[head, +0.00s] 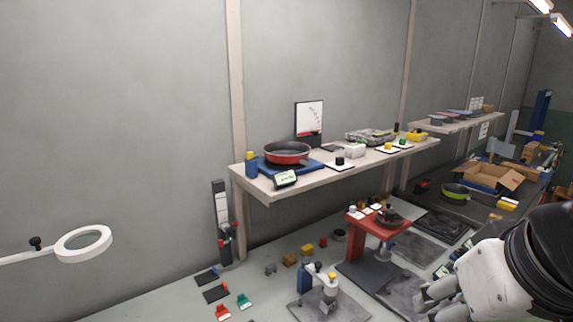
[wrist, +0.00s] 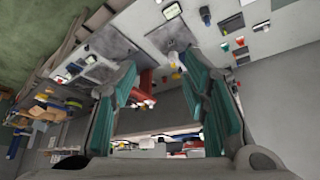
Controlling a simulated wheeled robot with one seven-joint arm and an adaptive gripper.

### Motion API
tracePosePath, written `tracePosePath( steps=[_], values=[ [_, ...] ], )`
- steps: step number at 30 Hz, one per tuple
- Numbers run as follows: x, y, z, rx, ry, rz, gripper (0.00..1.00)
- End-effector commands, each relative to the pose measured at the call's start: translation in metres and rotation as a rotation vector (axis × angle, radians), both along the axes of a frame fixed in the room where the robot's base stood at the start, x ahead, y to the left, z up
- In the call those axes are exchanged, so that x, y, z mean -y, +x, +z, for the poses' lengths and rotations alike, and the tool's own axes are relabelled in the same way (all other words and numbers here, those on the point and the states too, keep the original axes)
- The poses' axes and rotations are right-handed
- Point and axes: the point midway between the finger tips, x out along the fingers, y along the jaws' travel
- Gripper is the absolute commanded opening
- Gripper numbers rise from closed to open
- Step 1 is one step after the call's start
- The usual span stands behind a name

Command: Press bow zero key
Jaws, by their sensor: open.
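I cannot tell for sure which part is the bow zero key; no label is readable. On the long wall shelf (head: 262,188), a red-rimmed dark pan (head: 287,152) sits on a blue base (head: 268,168). A small lit display (head: 285,180) stands at the shelf's front edge. My gripper (head: 428,298) is at the lower right, apart from the shelf. In the wrist view my gripper (wrist: 157,62) is open and empty.
A red stand (head: 357,243) with a dark round piece is below the shelf. A yellow-topped fixture (head: 327,288), small coloured blocks and a ring lamp (head: 84,243) lie lower and left. An open cardboard box (head: 490,178) is at right.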

Motion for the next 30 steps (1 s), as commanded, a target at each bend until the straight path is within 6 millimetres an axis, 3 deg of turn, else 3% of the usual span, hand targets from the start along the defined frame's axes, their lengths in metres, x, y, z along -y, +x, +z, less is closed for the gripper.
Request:
tracePosePath(
  steps=[1, 4, 30],
  values=[
    [0.0000, 0.0001, 0.0000, 0.000, 0.000, 0.000, 0.23],
    [0.0000, 0.0001, 0.0000, 0.000, 0.000, 0.000, 0.00],
    [0.0000, 0.0002, 0.0001, 0.000, 0.000, 0.001, 0.00]
  ],
)
